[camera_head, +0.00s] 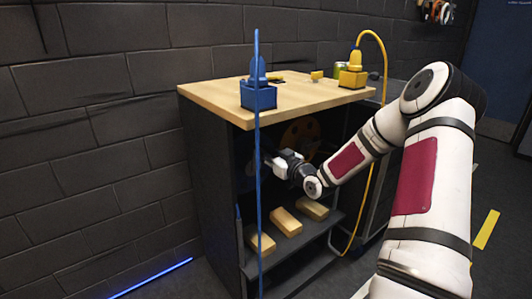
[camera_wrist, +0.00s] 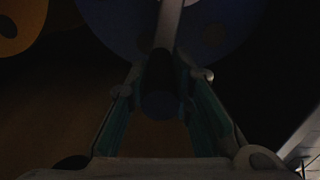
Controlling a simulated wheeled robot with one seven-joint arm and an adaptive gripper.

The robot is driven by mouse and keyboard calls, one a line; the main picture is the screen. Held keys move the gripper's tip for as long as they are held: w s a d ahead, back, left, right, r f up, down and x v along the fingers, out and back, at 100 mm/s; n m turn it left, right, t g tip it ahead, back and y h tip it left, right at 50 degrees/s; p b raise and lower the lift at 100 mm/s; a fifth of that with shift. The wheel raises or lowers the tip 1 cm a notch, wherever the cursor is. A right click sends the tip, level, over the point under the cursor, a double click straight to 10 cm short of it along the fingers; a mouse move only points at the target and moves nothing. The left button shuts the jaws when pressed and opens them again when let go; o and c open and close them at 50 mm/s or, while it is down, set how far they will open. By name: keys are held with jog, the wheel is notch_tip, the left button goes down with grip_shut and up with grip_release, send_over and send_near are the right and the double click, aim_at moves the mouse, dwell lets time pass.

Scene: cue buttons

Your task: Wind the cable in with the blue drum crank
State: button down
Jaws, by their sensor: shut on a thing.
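The blue drum (camera_wrist: 220,35) fills the top middle of the wrist view, in deep shade. Its crank (camera_wrist: 168,22) shows as a pale arm coming down to a dark handle (camera_wrist: 160,103) between my fingers. My gripper (camera_wrist: 168,78) is shut on that handle. In the head view my gripper (camera_head: 272,163) reaches into the open cabinet, where the drum is mostly hidden in shade. The blue cable (camera_head: 258,190) hangs in front of the cabinet, below the blue box (camera_head: 258,98) with its blue plug on top.
An orange-yellow drum (camera_head: 300,132) sits to the right of the blue one. A yellow box (camera_head: 353,77) with a yellow cable stands on the wooden cabinet top (camera_head: 215,92). Several wooden blocks (camera_head: 286,221) lie on the lower shelf. A brick wall is at left.

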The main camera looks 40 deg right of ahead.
jog(key=shift+d, duration=0.1)
jog(key=d+f+m+p, duration=0.4)
jog(key=d+f+m, duration=0.4)
jog(key=m, duration=0.7)
jog(key=shift+d+f+m, duration=0.15)
jog(key=shift+f+m, duration=0.15)
jog(key=shift+f, duration=0.4)
jog(key=c, duration=1.4)
grip_release()
jog(key=shift+w, duration=0.1)
